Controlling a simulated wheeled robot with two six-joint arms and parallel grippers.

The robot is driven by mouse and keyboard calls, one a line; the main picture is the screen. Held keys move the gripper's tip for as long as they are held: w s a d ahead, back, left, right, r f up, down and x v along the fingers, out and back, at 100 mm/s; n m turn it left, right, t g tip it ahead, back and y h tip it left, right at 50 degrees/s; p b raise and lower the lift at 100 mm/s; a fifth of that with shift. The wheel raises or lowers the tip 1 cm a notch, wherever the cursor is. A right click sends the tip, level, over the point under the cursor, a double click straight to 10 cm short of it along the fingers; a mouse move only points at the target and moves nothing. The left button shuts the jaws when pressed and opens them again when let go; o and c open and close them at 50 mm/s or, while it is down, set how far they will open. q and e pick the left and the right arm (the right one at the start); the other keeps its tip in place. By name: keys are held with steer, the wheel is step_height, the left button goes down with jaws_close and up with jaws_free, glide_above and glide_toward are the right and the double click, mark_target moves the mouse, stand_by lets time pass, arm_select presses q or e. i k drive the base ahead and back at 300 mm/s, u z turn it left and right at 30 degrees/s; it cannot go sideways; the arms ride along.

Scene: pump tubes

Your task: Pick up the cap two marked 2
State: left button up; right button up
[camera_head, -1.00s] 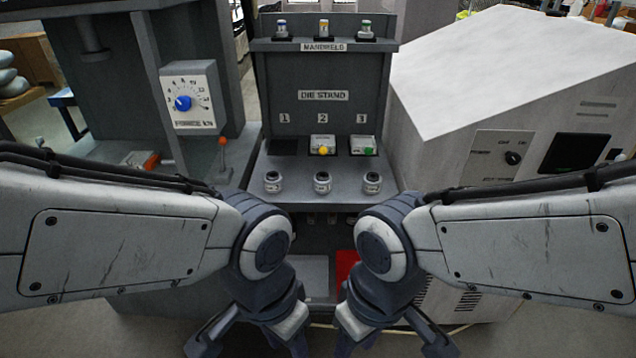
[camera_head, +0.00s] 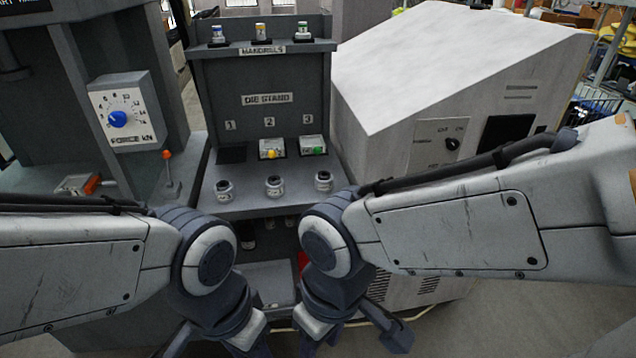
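Three small round jar-like pieces with pale bodies and dark tops stand in a row on the front ledge of the die stand: a left one (camera_head: 223,190), a middle one (camera_head: 274,186) and a right one (camera_head: 323,181). Their markings are too small to read; I cannot tell which is marked 2, though the middle one stands below the stand's number 2. My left gripper (camera_head: 215,345) and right gripper (camera_head: 350,338) are low at the bottom of the view, in front of and below the ledge. Their fingers look spread, with nothing seen between them.
The die stand (camera_head: 265,118) holds two dies, with yellow (camera_head: 272,152) and green (camera_head: 315,149) knobs, below numbers 2 and 3; slot 1 looks empty. Mandrels stand on its top shelf (camera_head: 230,47). A force press (camera_head: 125,112) is left, a sloped white machine (camera_head: 430,70) right.

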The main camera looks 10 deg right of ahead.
mark_target(324, 186)
steer(key=u, duration=0.2)
steer(key=i, duration=1.1)
steer(key=z, duration=0.5)
steer(key=i, duration=0.45)
steer(key=z, duration=0.3)
